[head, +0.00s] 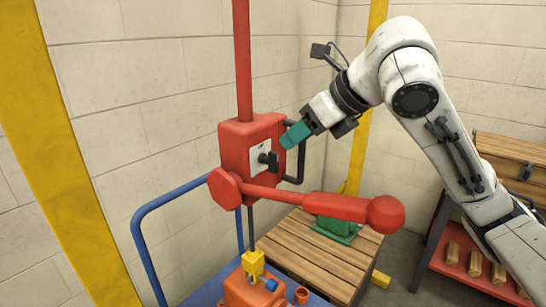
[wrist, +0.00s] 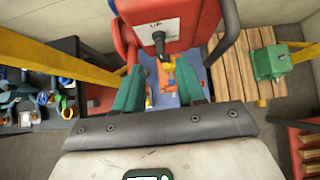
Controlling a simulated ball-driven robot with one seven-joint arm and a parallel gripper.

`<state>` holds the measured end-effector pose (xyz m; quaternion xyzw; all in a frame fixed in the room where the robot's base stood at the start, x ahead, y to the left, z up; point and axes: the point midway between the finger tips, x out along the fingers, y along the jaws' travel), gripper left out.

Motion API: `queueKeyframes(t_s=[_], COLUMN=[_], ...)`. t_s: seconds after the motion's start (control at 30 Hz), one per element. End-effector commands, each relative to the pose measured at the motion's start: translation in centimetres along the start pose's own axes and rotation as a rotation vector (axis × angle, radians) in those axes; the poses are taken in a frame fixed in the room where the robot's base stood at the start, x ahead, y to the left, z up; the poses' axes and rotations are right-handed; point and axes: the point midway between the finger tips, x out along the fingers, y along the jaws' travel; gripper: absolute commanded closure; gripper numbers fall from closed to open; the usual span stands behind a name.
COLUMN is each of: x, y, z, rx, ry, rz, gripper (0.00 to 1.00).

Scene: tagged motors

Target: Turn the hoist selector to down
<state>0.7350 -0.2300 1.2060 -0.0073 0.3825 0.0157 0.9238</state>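The hoist selector (head: 268,159) is a black knob on a pale plate (head: 259,154) on the front of a red hoist box (head: 233,148). In the wrist view the selector (wrist: 161,47) shows just beyond the fingers, below a plate marking that reads UP. Which setting it points to is not clear. My gripper (head: 287,139) has teal fingers and is just right of and slightly above the selector in the head view, apart from it. In the wrist view my gripper (wrist: 159,70) is open, with its fingers spread left and right and nothing between them.
A black handle (head: 302,152) loops from the box's right side, close to my gripper. A red lever with a ball end (head: 385,213) sticks out below. A wooden pallet (head: 285,255) with a green motor (head: 337,229) and a blue rail (head: 140,250) stand lower down.

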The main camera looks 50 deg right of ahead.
Motion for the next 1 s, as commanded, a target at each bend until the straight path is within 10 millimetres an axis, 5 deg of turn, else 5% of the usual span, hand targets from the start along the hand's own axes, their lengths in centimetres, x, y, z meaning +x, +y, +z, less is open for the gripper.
queueKeyframes(t_s=[0.5, 0.9, 1.0], x=[8.1, 8.9, 8.8], y=[0.0, 0.0, 0.0], z=[0.0, 0.0, 0.0], rx=[0.003, 0.001, 0.001], ry=[0.001, 0.000, 0.000], rz=[0.002, 0.001, 0.001], gripper=[0.61, 0.61, 0.69])
